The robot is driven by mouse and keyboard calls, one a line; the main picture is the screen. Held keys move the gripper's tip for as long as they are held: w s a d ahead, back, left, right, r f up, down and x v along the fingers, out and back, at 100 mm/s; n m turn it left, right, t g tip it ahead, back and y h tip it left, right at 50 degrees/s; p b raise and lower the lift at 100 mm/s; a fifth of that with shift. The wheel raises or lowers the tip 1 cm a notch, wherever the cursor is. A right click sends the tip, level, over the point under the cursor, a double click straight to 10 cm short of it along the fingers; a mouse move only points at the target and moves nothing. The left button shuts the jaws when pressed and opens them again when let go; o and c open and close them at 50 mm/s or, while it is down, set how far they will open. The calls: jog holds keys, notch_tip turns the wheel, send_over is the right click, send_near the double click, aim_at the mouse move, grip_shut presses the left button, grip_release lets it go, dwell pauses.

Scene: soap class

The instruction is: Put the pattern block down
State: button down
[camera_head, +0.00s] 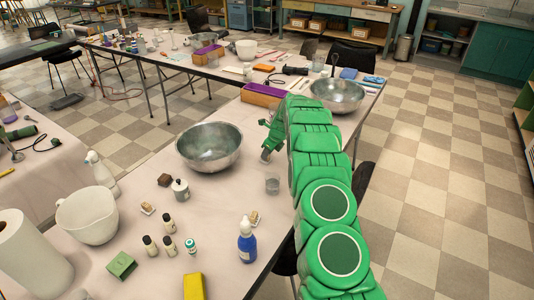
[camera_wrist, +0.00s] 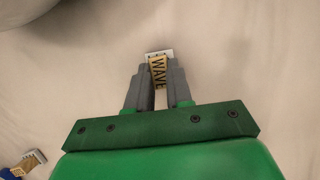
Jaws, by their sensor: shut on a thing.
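The pattern block (camera_wrist: 158,61) is a small tan piece with a pale end and dark lettering that reads "WAVE". My gripper (camera_wrist: 157,82) is shut on it, with one grey finger on each side, above a pale table surface in the wrist view. In the head view my gripper (camera_head: 268,148) is at the end of my green arm, just right of the large metal bowl. The block in it is not clearly visible there. I cannot tell how far the block is from the table.
The near table (camera_head: 215,215) holds a metal bowl (camera_head: 209,147), a small clear cup (camera_head: 272,186), a blue bottle (camera_head: 247,242), small bottles and a white pitcher (camera_head: 88,215). Another metal bowl (camera_head: 337,95) stands beyond my arm. Bare tabletop lies in front of the nearer bowl.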

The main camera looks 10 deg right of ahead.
jog(key=c, duration=1)
grip_release()
jog(key=v, duration=1.2)
jog(key=s+a+r+n+g, duration=0.1)
jog(key=s+a+r+n, duration=0.4)
jog(key=s, duration=0.5)
jog(key=s+a+r+n+g, duration=0.1)
jog(key=s+a+r+n, duration=0.25)
jog(key=s+r, duration=0.45)
jog(key=s+a+r+n+g, duration=0.1)
jog(key=s+a+r+n, duration=0.2)
jog(key=s+r+n, duration=0.55)
jog(key=s+n+h, duration=0.1)
jog(key=s+n, duration=0.2)
jog(key=s, duration=1)
jog(key=s+d+f+n+g+h, duration=0.1)
jog(key=s+n, duration=0.2)
jog(key=s, duration=1)
jog(key=s+f+n+g+h, duration=0.1)
jog(key=s+n, duration=0.3)
jog(key=s, duration=0.9)
jog(key=shift+d+f, duration=0.2)
